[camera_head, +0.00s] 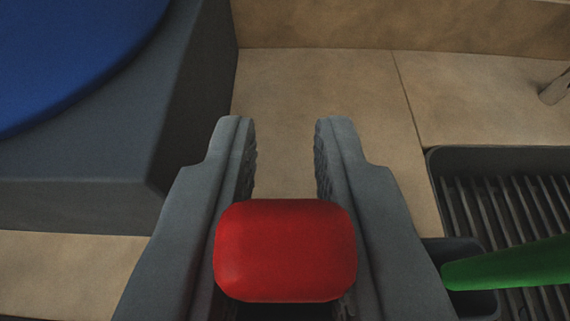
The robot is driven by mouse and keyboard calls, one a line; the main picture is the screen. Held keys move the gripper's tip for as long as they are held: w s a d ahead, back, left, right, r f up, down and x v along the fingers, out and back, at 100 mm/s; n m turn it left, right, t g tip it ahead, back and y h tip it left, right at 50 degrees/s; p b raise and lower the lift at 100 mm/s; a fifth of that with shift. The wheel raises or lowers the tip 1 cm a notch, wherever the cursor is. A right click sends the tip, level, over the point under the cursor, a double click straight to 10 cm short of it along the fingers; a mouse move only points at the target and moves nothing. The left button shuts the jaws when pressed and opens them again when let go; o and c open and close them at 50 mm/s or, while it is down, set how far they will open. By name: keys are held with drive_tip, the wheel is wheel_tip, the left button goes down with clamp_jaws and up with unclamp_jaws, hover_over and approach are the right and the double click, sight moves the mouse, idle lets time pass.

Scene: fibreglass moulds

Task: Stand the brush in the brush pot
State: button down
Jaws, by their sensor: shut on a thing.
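My gripper (285,150) is in the camera view with its two dark grey fingers shut on a red, rounded block-like thing (285,250). The red thing sits between the fingers, close to the camera, with only its smooth end showing. It may be the end of the brush's handle; no bristles show, and the part below is hidden. The fingertips reach past it over the bare tan surface. I cannot make out a brush pot in this view.
A dark grey block (80,195) with a blue rounded top (65,50) stands at the left. A dark ribbed tray (500,155) lies at the right, with a green handle (515,264) across it. A tan surface (300,85) is clear between them. A small greyish thing (556,90) is at the far right.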

drive_tip(key=c, duration=1.3)
unclamp_jaws()
drive_tip(key=shift+o, duration=0.2)
drive_tip(key=shift+s, duration=0.1)
drive_tip(key=v, duration=1.7)
drive_tip(key=shift+r, duration=0.15)
drive_tip(key=shift+s, duration=0.1)
drive_tip(key=s+t, duration=0.3)
drive_tip(key=s, duration=2)
drive_tip(key=shift+s+t, duration=0.15)
drive_tip(key=shift+t, duration=0.25)
